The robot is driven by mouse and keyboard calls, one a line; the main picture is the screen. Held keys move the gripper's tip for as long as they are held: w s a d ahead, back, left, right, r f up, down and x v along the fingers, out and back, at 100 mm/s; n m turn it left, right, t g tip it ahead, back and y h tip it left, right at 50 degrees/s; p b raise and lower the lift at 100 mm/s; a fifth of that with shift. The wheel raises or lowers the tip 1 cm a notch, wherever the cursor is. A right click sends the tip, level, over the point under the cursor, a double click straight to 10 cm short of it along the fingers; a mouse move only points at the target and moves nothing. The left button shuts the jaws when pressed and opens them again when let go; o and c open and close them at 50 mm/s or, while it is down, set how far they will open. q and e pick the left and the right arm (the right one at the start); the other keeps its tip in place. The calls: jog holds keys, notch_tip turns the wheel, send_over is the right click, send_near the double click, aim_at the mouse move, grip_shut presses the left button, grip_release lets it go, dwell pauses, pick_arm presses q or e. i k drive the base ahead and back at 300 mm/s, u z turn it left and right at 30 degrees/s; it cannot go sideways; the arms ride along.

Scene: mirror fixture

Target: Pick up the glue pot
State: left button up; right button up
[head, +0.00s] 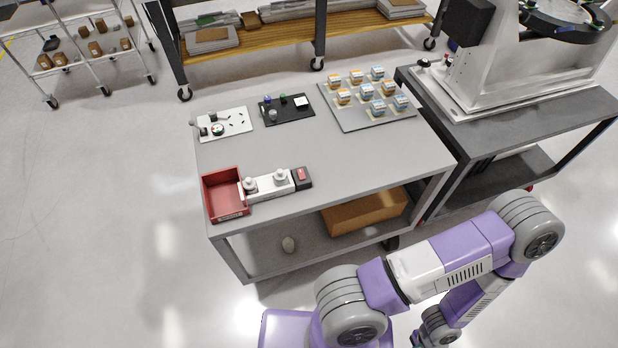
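I cannot tell for sure which thing is the glue pot. Several small pots or blocks with orange and blue labels (377,107) stand in rows on a grey tray (347,124) at the back right of the grey table (300,145). A black tray (287,115) at the back middle holds a few small items, among them a small grey round one (273,115). My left gripper is not in view.
A red bin (226,205), a white fixture with two knobs (266,185) and a black block with a red top (301,177) line the front left. A white plate (224,124) lies behind. A brown box (365,212) is below. The table's middle is clear.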

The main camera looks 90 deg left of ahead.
aim_at(253, 191)
jog(key=z, duration=0.35)
jog(key=k, duration=2.25)
jog(key=u, duration=0.2)
